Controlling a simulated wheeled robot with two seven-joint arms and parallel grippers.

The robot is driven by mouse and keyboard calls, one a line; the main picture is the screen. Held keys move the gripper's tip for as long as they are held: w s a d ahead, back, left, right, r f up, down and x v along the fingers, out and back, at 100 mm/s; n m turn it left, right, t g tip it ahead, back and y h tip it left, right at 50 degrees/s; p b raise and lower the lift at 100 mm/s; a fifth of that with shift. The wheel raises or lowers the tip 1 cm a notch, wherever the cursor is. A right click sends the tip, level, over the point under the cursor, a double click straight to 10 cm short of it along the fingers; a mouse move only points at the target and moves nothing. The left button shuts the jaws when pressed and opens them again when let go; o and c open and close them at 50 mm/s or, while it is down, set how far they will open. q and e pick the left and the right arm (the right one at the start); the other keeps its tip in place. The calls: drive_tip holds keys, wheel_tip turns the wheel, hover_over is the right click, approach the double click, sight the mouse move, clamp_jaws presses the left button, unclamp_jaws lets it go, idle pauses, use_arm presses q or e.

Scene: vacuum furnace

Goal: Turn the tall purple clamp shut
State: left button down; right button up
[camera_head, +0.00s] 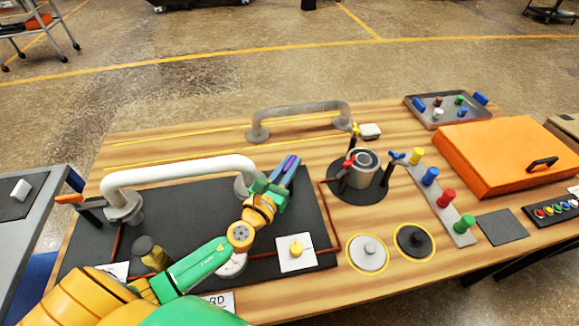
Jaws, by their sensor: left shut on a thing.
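My left arm comes in from the lower left, and its gripper (286,177) is over the right end of the white pipe (185,169). The gripper is shut on the tall purple clamp (291,162), of which a small purple part shows between the fingers. The rest of the clamp is hidden by the gripper and wrist, so I cannot tell its full angle. My right gripper is not in view.
An orange clamp handle (69,199) stands at the pipe's left end. A ringed cylinder (362,166) with red, blue and yellow handles stands to the right. Coloured knobs, an orange box (508,155) and a tray (423,112) lie farther right.

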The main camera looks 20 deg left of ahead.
sight(283, 172)
use_arm(q)
drive_tip(key=shift+m+h+b, duration=0.45)
drive_tip(key=shift+m+h, duration=0.15)
drive_tip(key=shift+h, duration=0.4)
drive_tip(key=c, duration=0.9)
unclamp_jaws()
drive_tip(key=shift+w, duration=0.1)
drive_tip(key=shift+o, duration=0.2)
drive_tip(key=s, duration=0.2)
drive_tip(key=s+b, duration=0.1)
drive_tip(key=s, duration=0.1)
drive_tip(key=s+a, duration=0.1)
drive_tip(key=s, duration=0.1)
drive_tip(key=shift+s+f+b, duration=0.1)
drive_tip(key=shift+f+b, duration=0.1)
drive_tip(key=shift+b, duration=0.15)
drive_tip(key=shift+s+r, duration=0.15)
drive_tip(key=shift+s, duration=0.3)
